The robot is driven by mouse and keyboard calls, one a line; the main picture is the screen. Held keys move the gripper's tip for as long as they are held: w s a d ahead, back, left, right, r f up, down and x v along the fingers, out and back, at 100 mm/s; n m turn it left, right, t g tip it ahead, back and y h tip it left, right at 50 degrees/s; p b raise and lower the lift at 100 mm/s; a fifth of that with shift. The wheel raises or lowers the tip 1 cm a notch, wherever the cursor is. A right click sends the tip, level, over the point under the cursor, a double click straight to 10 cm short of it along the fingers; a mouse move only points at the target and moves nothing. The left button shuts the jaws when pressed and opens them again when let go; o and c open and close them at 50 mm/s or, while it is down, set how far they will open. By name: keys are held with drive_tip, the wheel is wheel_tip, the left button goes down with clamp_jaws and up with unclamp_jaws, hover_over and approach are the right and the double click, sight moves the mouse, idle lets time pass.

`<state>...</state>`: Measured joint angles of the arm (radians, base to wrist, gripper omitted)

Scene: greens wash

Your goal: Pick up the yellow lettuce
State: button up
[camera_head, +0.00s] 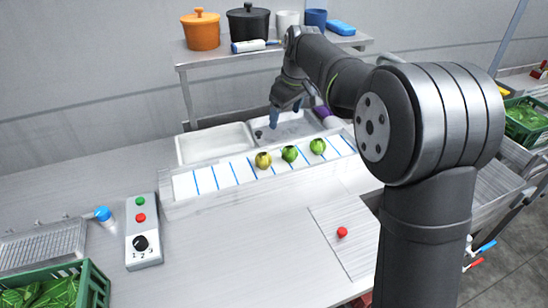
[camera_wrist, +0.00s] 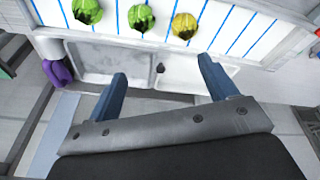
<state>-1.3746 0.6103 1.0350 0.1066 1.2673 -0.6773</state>
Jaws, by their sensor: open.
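The yellow lettuce (camera_head: 263,160) sits on the white board with blue lines (camera_head: 208,180), leftmost of three heads in the head view. In the wrist view the yellow lettuce (camera_wrist: 185,25) is the rightmost head, near the top edge. Two green lettuces (camera_head: 289,153) and (camera_head: 318,145) sit to its right in the head view. My gripper (camera_head: 286,112) hangs over the sink basins behind the board. In the wrist view my gripper (camera_wrist: 162,82) has its blue fingers spread wide with nothing between them. It is apart from the yellow lettuce.
Two sink basins (camera_head: 215,143) lie behind the board. A shelf (camera_head: 230,54) with an orange pot (camera_head: 201,30) and a black pot (camera_head: 248,24) stands at the back. A control box (camera_head: 142,230) and a green crate (camera_head: 95,290) are at left. A red knob (camera_head: 342,232) lies in front.

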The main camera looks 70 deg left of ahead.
drive_tip(key=n+h, duration=0.2)
approach(264, 153)
drive_tip(key=f, duration=0.7)
drive_tip(key=shift+w+a+f, duration=0.1)
drive_tip(key=shift+a+f, duration=0.1)
drive_tip(key=shift+a, duration=0.05)
drive_tip(key=shift+s+a+f, duration=0.1)
drive_tip(key=shift+s+f, duration=0.05)
drive_tip(key=shift+f, duration=0.7)
drive_tip(key=shift+s+f, duration=0.2)
drive_tip(key=shift+f, duration=0.65)
drive_tip(key=shift+s+a+f, duration=0.1)
drive_tip(key=shift+s+f, duration=0.05)
drive_tip(key=shift+f, duration=0.75)
drive_tip(key=c, duration=1.1)
drive_tip(key=shift+r, duration=0.1)
